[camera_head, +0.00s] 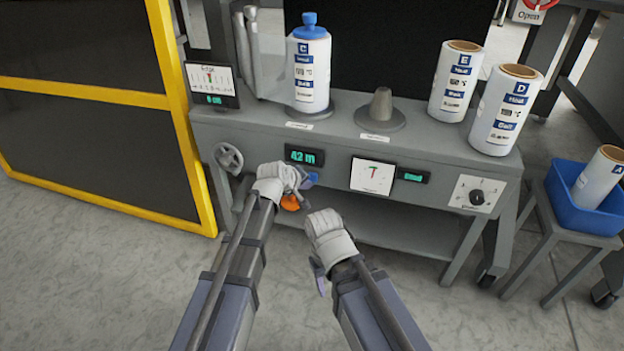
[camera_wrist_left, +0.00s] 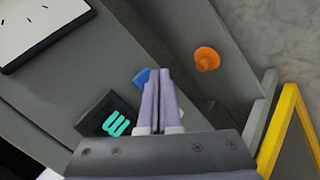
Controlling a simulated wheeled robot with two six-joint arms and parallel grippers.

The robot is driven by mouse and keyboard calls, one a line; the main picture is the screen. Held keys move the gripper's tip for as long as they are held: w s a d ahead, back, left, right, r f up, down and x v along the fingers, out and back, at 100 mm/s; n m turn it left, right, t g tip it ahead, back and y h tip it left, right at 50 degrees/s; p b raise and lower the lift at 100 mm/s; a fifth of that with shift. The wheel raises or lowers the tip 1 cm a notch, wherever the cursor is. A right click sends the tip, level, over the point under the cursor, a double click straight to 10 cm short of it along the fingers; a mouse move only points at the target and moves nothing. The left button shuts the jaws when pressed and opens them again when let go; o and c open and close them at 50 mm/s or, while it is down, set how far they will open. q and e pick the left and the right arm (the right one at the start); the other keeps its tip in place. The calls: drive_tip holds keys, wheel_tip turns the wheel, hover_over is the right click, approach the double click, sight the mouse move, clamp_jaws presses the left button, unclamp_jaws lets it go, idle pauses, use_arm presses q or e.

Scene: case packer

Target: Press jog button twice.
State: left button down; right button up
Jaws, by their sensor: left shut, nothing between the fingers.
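A blue button (camera_head: 311,179) is on the front of the grey machine, just under the display reading 42 m. In the left wrist view the blue button (camera_wrist_left: 142,77) shows partly behind my left fingertips. My left gripper (camera_head: 301,182) is shut and empty, its tips at the button; whether they touch it I cannot tell. Its two fingers lie together in the left wrist view (camera_wrist_left: 159,74). An orange knob (camera_head: 290,203) sits lower, also seen in the left wrist view (camera_wrist_left: 206,59). My right gripper (camera_head: 319,273) hangs in front of the machine, its opening unclear.
The 42 m display (camera_head: 304,156), a white dial panel (camera_head: 372,176), a small green display (camera_head: 412,175) and a rotary selector (camera_head: 476,196) line the front. A handwheel (camera_head: 229,157) is at left. Labelled rolls C (camera_head: 312,72), E (camera_head: 456,80) and D (camera_head: 505,108) stand on top.

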use_arm(q)
drive_tip(key=shift+w, duration=0.2)
drive_tip(key=shift+w+d, duration=0.15)
drive_tip(key=shift+w, duration=0.1)
drive_tip(key=shift+w+d, duration=0.15)
drive_tip(key=shift+w, duration=0.3)
idle(0.9)
idle(0.4)
drive_tip(key=shift+s+a, duration=0.3)
drive_tip(key=shift+s, duration=0.6)
drive_tip(key=s, duration=0.1)
drive_tip(key=s+a, duration=0.1)
drive_tip(key=s, duration=0.2)
drive_tip(key=shift+s+a, duration=0.3)
drive_tip(key=shift+s, duration=0.1)
